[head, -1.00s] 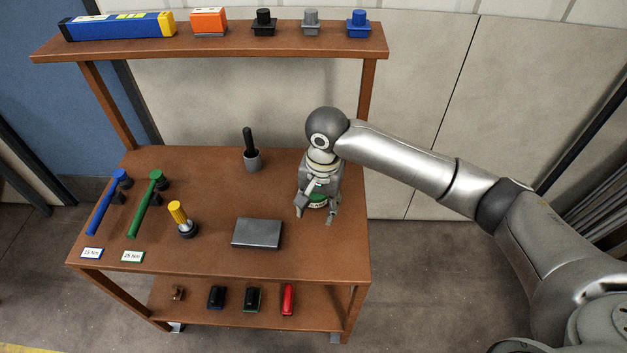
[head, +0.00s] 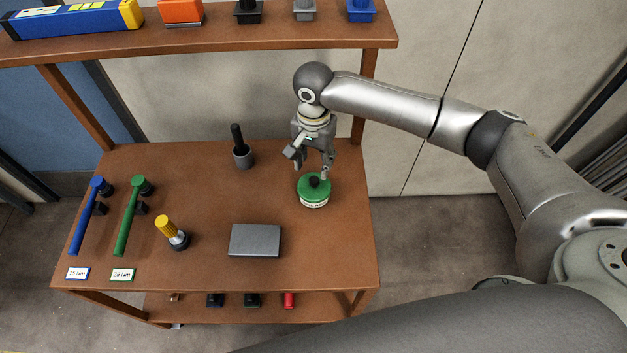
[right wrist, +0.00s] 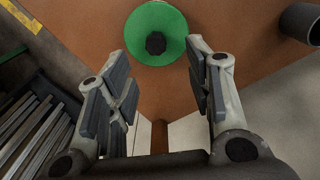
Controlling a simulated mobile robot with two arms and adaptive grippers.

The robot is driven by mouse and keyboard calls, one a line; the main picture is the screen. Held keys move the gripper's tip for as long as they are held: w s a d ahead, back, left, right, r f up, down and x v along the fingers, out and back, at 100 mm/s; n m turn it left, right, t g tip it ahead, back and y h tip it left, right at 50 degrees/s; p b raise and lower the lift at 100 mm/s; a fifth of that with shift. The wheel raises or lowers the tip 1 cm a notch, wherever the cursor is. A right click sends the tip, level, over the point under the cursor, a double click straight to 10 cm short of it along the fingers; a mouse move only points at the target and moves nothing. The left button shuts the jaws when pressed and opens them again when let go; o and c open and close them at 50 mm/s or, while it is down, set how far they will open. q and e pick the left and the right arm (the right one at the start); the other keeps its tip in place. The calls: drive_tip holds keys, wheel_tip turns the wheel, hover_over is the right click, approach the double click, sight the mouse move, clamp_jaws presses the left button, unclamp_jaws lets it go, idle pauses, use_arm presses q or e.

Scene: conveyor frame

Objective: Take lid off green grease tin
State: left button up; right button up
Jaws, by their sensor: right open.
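The green grease tin (head: 314,201) stands upright at the right of the brown bench top. Its green lid (head: 303,189) is on it, with a black knob (head: 314,181) in the middle. My right gripper (head: 309,163) is open and empty, above and behind the tin in the head view, apart from it. In the right wrist view the lid (right wrist: 140,30) and knob (right wrist: 155,43) lie beyond the open fingers of the gripper (right wrist: 160,62). My left gripper is not in view.
A grey box (head: 255,240) lies in front left of the tin. A grey cup with a black handle (head: 242,156) stands behind left. A yellow-handled tool (head: 170,231) and blue and green wrenches (head: 128,222) lie left. The upper shelf (head: 215,42) overhangs at the back.

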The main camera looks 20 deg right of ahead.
sight(314, 179)
drive_tip(key=shift+f, duration=0.75)
drive_tip(key=f, duration=0.1)
drive_tip(key=f+p, duration=0.1)
drive_tip(key=f, duration=0.2)
drive_tip(key=shift+s+f+p, duration=0.15)
drive_tip(key=shift+s+p, duration=0.15)
drive_tip(key=shift+s, duration=0.1)
drive_tip(key=shift+f, duration=0.5)
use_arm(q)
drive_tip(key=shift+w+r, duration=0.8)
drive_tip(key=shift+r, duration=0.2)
use_arm(e)
drive_tip(key=shift+c, duration=1)
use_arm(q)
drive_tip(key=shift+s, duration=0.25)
use_arm(e)
drive_tip(key=c, duration=0.8)
